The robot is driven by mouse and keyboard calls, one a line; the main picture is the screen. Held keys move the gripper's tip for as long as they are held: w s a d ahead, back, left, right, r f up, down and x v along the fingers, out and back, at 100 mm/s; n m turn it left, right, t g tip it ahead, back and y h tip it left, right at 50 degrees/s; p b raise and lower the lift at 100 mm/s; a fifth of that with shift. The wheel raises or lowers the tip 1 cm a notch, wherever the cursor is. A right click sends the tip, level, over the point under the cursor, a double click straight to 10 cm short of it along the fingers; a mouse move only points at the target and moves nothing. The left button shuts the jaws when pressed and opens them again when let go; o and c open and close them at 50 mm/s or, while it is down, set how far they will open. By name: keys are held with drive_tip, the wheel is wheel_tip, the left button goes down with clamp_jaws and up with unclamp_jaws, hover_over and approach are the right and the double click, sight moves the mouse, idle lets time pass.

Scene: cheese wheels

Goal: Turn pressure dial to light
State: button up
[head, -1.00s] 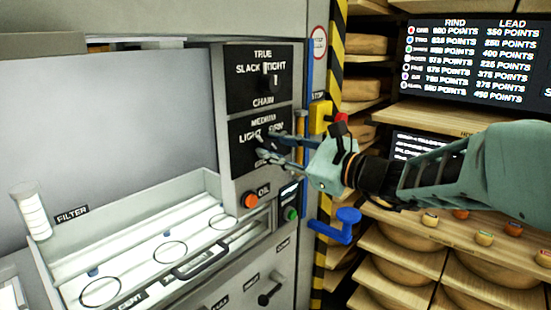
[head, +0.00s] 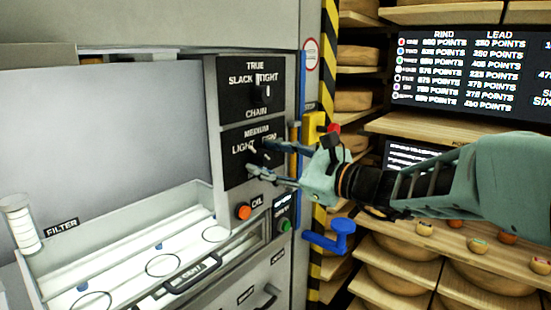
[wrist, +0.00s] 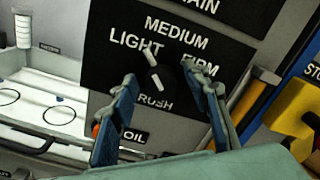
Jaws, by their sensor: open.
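The pressure dial is a dark round knob with a white pointer line, on a black panel marked LIGHT, MEDIUM, FIRM and CRUSH. In the wrist view the dial (wrist: 155,80) sits between my two fingers, its white line slanting, with LIGHT at upper left. In the head view my gripper (head: 260,158) is at the pressure panel (head: 235,172), reaching in from the right, and my fingers hide part of the dial. My gripper (wrist: 160,75) is open, a finger on each side of the knob; contact is unclear.
The chain dial (head: 258,92) is just above. A yellow box (head: 314,126) and a blue lever (head: 340,228) stand close on the right. A white tray (head: 130,250) lies at lower left.

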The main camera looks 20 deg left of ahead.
drive_tip(key=v, duration=1.2)
